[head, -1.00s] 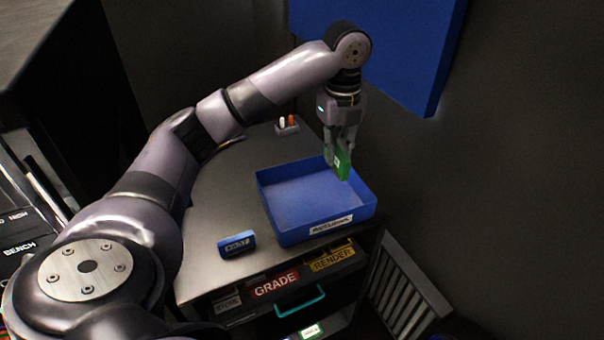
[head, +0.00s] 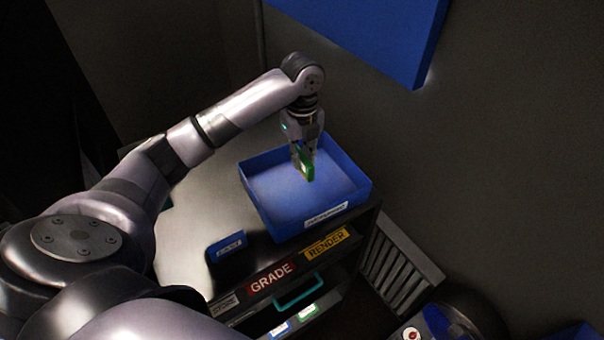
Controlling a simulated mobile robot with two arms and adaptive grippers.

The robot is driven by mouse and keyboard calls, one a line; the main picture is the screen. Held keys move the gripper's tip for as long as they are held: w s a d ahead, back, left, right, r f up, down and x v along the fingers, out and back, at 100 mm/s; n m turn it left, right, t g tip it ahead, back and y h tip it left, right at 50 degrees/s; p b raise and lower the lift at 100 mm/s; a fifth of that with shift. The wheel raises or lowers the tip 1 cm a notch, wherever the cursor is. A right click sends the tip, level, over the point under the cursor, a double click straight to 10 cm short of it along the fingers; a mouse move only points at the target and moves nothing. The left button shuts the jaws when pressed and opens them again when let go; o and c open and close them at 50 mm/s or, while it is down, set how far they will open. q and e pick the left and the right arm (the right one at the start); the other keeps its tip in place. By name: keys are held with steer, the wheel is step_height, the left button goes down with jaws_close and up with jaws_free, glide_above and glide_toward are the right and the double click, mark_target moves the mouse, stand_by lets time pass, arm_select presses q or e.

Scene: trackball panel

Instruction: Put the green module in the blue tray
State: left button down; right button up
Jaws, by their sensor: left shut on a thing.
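The green module (head: 307,165) is a small green block with a pale label. My left gripper (head: 304,152) is shut on it and points down. The blue tray (head: 249,197) is an open, shallow box with a white label on its front wall, standing on the cabinet top. In the head view the module shows against the inside of the tray, within its rim. I cannot tell whether it touches the tray floor. No other thing shows inside the tray. My right gripper is not in view.
A small blue labelled block (head: 226,246) lies on the grey cabinet top (head: 186,251), left of the tray. Below are a red GRADE label (head: 270,277), a yellow RENDER label (head: 327,243) and a teal handle (head: 299,291). A blue panel (head: 385,35) hangs on the wall behind.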

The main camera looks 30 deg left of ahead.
arm_select(q)
step_height(320, 180, down, 2)
steer(key=shift+s+d+f, duration=0.1)
steer(key=shift+f, duration=0.1)
steer(key=shift+d+f+p, duration=0.15)
steer(key=shift+f+p, duration=0.05)
steer(key=shift+p, duration=0.1)
step_height(320, 180, down, 3)
steer(key=shift+f+p, duration=0.2)
steer(key=shift+p, duration=0.35)
steer(key=shift+f, duration=0.5)
steer(key=c, duration=1.6)
jaws_free()
steer(key=shift+f, duration=0.15)
steer(key=shift+o, duration=0.2)
